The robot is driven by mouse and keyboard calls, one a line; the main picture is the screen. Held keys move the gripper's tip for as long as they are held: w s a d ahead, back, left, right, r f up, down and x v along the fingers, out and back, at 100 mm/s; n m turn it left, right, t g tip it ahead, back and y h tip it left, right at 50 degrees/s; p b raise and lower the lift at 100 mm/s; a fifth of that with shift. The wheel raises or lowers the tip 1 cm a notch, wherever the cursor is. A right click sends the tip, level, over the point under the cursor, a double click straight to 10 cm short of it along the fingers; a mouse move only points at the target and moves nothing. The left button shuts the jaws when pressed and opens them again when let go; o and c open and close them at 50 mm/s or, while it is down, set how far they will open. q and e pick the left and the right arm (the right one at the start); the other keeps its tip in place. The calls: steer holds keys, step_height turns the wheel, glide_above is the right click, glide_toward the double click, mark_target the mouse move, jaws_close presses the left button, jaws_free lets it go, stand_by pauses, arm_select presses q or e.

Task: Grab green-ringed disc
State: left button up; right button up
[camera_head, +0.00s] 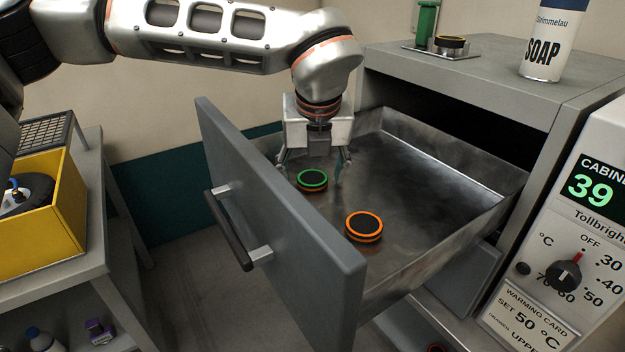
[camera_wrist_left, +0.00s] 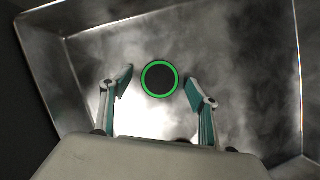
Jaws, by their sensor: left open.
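The green-ringed disc (camera_head: 312,180) lies flat in the open metal drawer, near the drawer front. It is black with a bright green ring on top. In the left wrist view the disc (camera_wrist_left: 160,79) sits between and just beyond the fingertips. My left gripper (camera_head: 314,168) is open and points down into the drawer, with a finger on each side of the disc. In the left wrist view its fingers (camera_wrist_left: 158,84) are spread and empty. My right gripper is in neither view.
An orange-ringed disc (camera_head: 364,227) lies nearby in the drawer (camera_head: 440,190). The grey drawer front (camera_head: 275,230) with its handle stands to the left. A yellow box (camera_head: 60,230) is at far left.

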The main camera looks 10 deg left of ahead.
arm_select(q)
steer(key=c, duration=1.2)
steer(key=shift+r, duration=0.1)
